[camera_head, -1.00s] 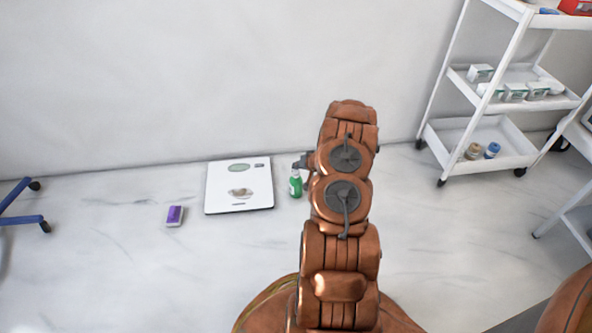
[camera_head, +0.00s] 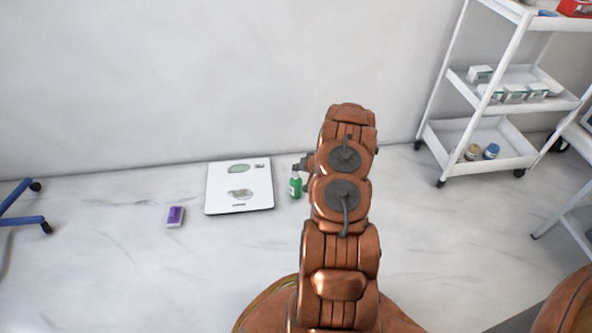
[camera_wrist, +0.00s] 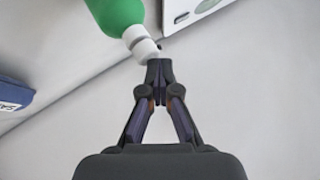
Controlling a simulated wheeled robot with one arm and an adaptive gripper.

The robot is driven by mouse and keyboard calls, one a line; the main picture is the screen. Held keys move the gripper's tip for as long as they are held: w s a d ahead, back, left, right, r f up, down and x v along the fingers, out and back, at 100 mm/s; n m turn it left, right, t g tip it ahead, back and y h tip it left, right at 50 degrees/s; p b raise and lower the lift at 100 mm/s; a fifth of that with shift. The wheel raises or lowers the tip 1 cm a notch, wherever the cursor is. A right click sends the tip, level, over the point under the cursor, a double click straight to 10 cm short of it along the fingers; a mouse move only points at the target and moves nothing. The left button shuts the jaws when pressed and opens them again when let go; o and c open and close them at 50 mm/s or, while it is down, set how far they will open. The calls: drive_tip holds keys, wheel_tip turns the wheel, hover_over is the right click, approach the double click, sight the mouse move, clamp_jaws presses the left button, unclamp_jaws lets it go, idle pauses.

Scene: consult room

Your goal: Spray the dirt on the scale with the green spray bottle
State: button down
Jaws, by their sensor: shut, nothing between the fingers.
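The green spray bottle (camera_head: 295,185) stands on the floor just right of the scale. In the wrist view the bottle (camera_wrist: 118,12) shows its green body and white spray head. My gripper (camera_wrist: 158,68) is shut with nothing between its fingers, its tips right at the white spray head; I cannot tell if they touch it. In the head view my arm hides most of the gripper. The white scale (camera_head: 222,198) lies flat on the floor, with a greyish patch of dirt (camera_head: 240,194) on it. A corner of the scale (camera_wrist: 180,12) shows in the wrist view.
A purple and white sponge-like block (camera_head: 175,216) lies left of the scale. A white shelf cart (camera_head: 470,135) with boxes and jars stands at the right. Blue legs on casters (camera_head: 20,215) stand at the far left. A blue object (camera_wrist: 12,95) shows in the wrist view. The wall is close behind.

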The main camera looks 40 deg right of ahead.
drive_tip(key=shift+f, duration=0.25)
drive_tip(key=shift+r+p, duration=0.2)
drive_tip(key=shift+p, duration=0.15)
drive_tip(key=shift+r+p, duration=0.3)
drive_tip(key=shift+p, duration=0.3)
drive_tip(key=shift+r, duration=0.1)
drive_tip(key=shift+r+p, duration=2.7)
drive_tip(key=shift+r, duration=0.2)
